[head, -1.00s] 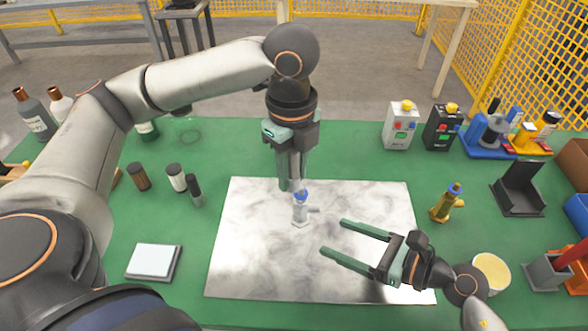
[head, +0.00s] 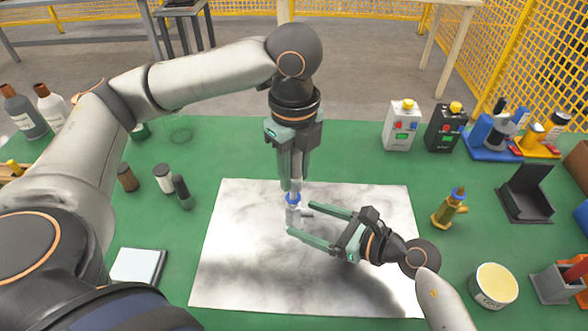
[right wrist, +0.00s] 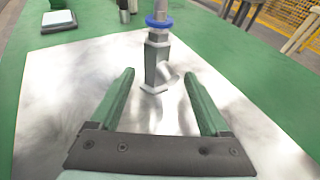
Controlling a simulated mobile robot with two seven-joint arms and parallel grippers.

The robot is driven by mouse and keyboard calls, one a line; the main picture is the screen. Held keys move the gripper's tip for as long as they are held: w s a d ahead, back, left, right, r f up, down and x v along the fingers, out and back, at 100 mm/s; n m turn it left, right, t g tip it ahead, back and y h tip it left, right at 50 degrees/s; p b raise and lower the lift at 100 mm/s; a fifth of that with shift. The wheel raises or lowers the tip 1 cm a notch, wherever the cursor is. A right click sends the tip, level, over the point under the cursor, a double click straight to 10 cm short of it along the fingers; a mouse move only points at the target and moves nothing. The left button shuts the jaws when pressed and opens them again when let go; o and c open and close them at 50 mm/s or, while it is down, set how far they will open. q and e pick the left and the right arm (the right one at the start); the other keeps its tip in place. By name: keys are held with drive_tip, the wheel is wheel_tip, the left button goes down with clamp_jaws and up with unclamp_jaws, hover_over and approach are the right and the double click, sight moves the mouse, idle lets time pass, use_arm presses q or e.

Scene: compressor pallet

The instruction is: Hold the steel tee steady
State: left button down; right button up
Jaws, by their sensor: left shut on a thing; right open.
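The steel tee (head: 292,215) is a small grey fitting with a blue ring (head: 293,198) at its top and a side branch pointing right. It is upright over the pale marbled sheet (head: 235,265); I cannot tell whether its foot touches the sheet. My left gripper (head: 291,187) comes down from above and is shut at the tee's top, by the blue ring. My right gripper (head: 300,219) is open, its fingertips close to the tee from the right. In the right wrist view the tee (right wrist: 152,65) stands between and beyond the open green fingers, with its branch towards them.
A brass fitting with a blue top (head: 449,208) stands to the right. Bottles and small cylinders (head: 164,179) are at left. The sheet's front is clear.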

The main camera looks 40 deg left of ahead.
drive_tip(key=shift+x, duration=0.85)
